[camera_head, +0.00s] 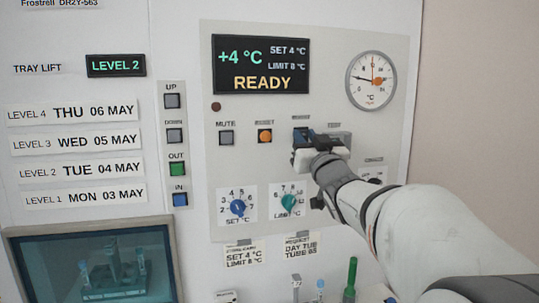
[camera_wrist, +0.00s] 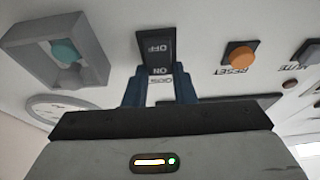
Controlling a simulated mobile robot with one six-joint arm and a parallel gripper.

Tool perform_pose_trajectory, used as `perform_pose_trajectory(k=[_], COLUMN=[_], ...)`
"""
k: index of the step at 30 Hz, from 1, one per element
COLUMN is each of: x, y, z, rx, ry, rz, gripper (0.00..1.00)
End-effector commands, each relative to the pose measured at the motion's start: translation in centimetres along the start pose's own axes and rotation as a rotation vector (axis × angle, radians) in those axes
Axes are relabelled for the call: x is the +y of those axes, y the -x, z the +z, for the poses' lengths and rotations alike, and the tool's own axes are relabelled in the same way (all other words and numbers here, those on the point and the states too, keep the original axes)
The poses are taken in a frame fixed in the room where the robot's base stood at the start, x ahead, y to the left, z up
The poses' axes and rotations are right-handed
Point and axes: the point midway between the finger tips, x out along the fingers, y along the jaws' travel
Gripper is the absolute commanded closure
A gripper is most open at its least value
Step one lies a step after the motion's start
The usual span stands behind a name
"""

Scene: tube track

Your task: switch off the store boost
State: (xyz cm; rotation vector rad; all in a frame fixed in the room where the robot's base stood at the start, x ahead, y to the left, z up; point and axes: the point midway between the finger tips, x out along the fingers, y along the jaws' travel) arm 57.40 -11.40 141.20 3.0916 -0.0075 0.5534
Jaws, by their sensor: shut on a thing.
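The boost switch (camera_wrist: 158,45) is a black rocker on the white panel in the wrist view, marked OFF and ON. Its label shows upside down and is partly covered. My gripper (camera_wrist: 159,88) has its two blue fingers on either side of the rocker's ON end, shut on it. Whether the rocker is tipped to ON or OFF is hard to tell. In the head view my gripper (camera_head: 303,136) is at the panel right of the orange reset button (camera_head: 265,136), and it hides most of the switch.
A teal button (camera_wrist: 65,51) in a raised grey guard stands beside the switch. The mute button (camera_head: 226,137) is further left. The display (camera_head: 261,65) reads +4 °C and READY. Two dials (camera_head: 238,207) (camera_head: 289,203) sit below, with tubes (camera_head: 350,278) at the bottom.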

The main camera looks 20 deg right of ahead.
Motion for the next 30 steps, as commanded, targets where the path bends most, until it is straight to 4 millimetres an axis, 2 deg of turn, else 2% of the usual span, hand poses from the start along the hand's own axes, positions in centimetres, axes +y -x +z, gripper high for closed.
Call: perform_pose_trajectory(k=[1, 17, 18, 25, 30], x=[-0.03, 0.00, 0.00, 0.00, 0.01], y=[0.22, 0.12, 0.13, 0.13, 0.14], z=[0.54, 0.02, 0.03, 0.05, 0.07], rx=[0.016, 0.047, 0.046, 0.046, 0.045], ry=[0.001, 0.000, 0.000, 0.000, 0.000], rz=[-0.001, 0.000, 0.000, 0.000, 0.000], gripper=[0.99, 0.99, 0.73, 0.55, 0.55])
